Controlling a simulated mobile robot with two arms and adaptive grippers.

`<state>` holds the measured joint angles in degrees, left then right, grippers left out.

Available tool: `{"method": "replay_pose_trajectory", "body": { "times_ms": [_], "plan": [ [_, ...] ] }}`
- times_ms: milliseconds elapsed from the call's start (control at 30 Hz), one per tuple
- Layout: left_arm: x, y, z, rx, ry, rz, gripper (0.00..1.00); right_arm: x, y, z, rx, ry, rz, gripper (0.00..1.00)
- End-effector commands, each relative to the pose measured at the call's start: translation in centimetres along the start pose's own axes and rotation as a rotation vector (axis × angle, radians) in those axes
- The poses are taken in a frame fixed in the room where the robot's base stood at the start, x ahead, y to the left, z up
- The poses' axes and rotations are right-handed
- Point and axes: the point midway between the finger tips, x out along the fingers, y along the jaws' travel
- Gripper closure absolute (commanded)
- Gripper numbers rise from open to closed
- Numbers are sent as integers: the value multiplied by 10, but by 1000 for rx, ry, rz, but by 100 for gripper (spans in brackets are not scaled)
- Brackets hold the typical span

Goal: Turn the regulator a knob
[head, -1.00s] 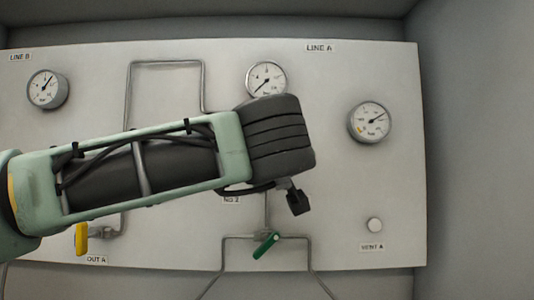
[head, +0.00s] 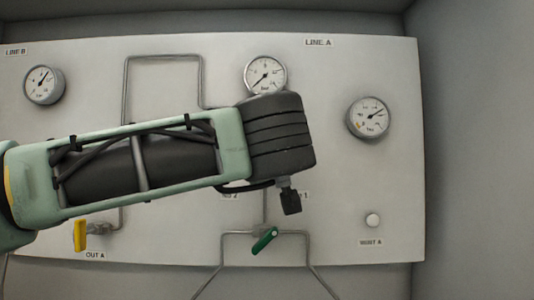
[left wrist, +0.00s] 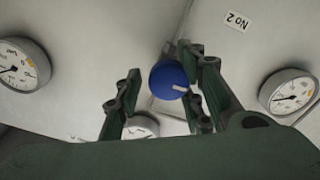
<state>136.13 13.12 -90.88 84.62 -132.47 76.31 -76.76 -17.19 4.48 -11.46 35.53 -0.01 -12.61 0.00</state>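A round blue knob (left wrist: 168,79) with a pale pointer mark shows in the left wrist view; no label on it can be read. My left gripper (left wrist: 158,88) is open, with one finger on each side of the knob in that view. The right-hand finger overlaps the knob's edge, and a gap shows on the left. I cannot tell whether either finger touches it. In the head view my left arm's wrist hides the knob and the gripper. My right gripper is in neither view.
The pale panel (head: 350,200) carries round gauges, such as the top middle gauge (head: 265,74) and right gauge (head: 369,117). Below the wrist are a green valve handle (head: 264,239) and thin pipes.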

Motion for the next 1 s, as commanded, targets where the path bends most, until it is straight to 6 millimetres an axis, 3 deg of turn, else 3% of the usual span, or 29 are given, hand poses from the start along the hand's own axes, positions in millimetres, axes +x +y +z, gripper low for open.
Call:
{"method": "replay_pose_trajectory", "body": {
  "times_ms": [567, 767, 1000],
  "plan": [
    [-2, -2, -1, 0, 3, -4, 60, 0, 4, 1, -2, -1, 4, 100],
    [-29, -1, -2, 1, 5, -1, 60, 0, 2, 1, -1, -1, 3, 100],
    [-81, -1, -2, 1, 6, 0, 60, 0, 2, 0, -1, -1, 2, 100]
  ]
}}
